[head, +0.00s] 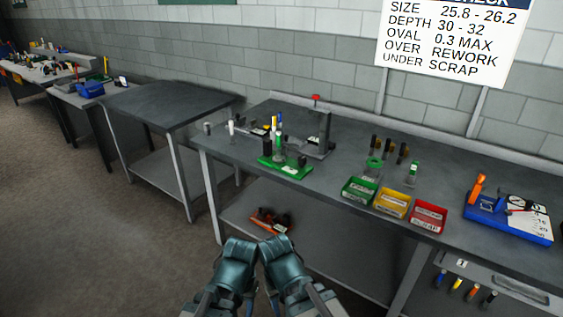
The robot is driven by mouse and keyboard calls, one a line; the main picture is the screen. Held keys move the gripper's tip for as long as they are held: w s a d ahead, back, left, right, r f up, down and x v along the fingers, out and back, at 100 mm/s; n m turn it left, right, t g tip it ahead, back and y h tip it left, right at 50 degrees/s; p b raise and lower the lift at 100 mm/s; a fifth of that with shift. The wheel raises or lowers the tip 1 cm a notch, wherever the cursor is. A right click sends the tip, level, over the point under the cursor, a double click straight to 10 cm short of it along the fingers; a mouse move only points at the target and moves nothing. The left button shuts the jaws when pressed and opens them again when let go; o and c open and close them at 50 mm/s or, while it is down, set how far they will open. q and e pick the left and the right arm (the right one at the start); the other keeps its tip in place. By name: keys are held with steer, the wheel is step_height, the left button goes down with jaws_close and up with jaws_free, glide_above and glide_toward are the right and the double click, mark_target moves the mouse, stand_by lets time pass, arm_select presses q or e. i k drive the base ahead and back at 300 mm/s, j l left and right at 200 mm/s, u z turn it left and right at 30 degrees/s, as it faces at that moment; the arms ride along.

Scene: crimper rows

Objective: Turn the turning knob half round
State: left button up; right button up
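I cannot tell for sure which part is the turning knob. A small dark round piece (301,161) stands on the right of a green base plate (291,172) on the middle workbench; it may be the knob, but it is too small to make out. A black upright cylinder (267,147) stands on the same plate's left side. Teal links of my two arms show side by side at the bottom centre, in front of the bench and apart from the plate. No gripper fingers show in the picture.
The grey bench (330,178) also holds a stand with a red top (316,98), a green bin (359,191), a yellow bin (391,203), a red bin (428,217) and a blue tray (508,230). An empty table (170,103) stands left. Open floor lies lower left.

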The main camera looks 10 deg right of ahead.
mark_target(301, 160)
steer(key=i+j+z, duration=0.25)
steer(key=i, duration=0.15)
steer(key=i+j+z, duration=0.25)
steer(key=i, duration=0.15)
